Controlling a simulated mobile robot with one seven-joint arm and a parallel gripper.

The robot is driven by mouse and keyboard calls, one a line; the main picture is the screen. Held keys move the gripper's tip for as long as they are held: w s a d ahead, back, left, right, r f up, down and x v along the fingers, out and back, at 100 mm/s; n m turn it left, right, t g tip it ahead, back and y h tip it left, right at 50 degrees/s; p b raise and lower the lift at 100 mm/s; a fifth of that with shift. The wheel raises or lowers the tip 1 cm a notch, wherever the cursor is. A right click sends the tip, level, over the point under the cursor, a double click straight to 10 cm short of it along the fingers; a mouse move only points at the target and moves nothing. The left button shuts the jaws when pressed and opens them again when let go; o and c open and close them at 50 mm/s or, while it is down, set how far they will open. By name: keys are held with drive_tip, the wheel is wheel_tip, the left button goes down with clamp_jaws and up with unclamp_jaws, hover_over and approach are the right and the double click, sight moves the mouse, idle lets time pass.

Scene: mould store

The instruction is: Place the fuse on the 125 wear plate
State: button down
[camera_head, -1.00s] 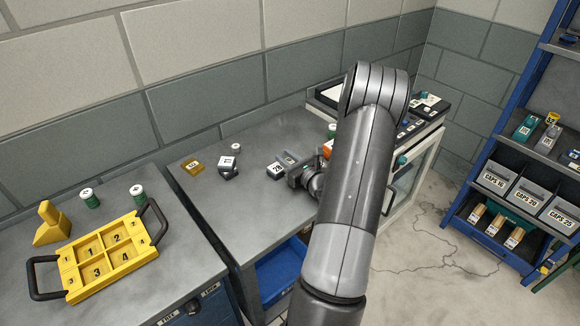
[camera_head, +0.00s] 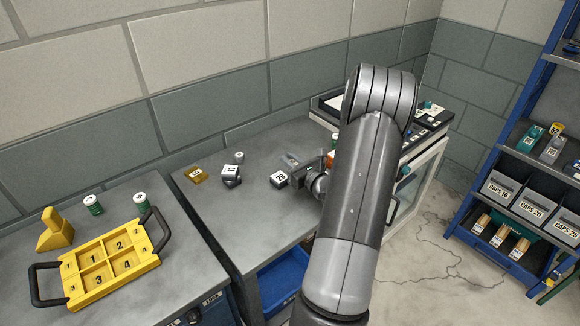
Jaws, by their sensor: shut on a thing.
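My gripper (camera_head: 302,180) is low over the right part of the grey bench, seen partly behind my arm. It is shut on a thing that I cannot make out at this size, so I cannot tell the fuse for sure. A small yellow-brown plate (camera_head: 196,175) with a white label lies at the bench's left; its number is too small to read, so I cannot confirm it as the 125 wear plate. A dark block with a white number label (camera_head: 279,179) is just left of my gripper. A flat grey piece (camera_head: 290,160) lies behind it.
Another labelled block (camera_head: 231,174) and a small pale cylinder (camera_head: 239,157) stand mid-bench. A yellow numbered tray (camera_head: 110,263) and two green-and-white cylinders, one here (camera_head: 93,204), are on the left bench. A cabinet (camera_head: 420,165) adjoins at right. The bench front is clear.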

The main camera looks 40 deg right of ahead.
drive_tip(key=s+d+r, duration=0.5)
drive_tip(key=s+r, duration=0.3)
drive_tip(key=s, duration=0.3)
drive_tip(key=w+d+r+m+g+h, duration=0.15)
drive_tip(key=r+h, duration=0.25)
drive_tip(key=r, duration=0.4)
drive_tip(key=w+d+r+m+h, duration=0.1)
drive_tip(key=d+r+m+h, duration=0.15)
drive_tip(key=r, duration=0.65)
drive_tip(key=a+r+m+g+h, duration=0.3)
drive_tip(key=a+r+m+h, duration=0.15)
drive_tip(key=r, duration=0.55)
drive_tip(key=w+a+r+n+t+y, duration=0.1)
drive_tip(key=w+a+n+t+y, duration=0.25)
drive_tip(key=w+n+y, duration=0.6)
drive_tip(key=n+g+y, duration=1)
drive_tip(key=n+y, duration=0.2)
drive_tip(key=y, duration=0.6)
hover_over(195, 175)
drive_tip(key=w+a, duration=0.1)
drive_tip(key=w, duration=0.3)
wheel_tip(195, 175, down, 32)
drive_tip(key=shift+w+f+n, duration=0.15)
drive_tip(key=shift+f+n, duration=0.15)
drive_tip(key=shift+f, duration=1.65)
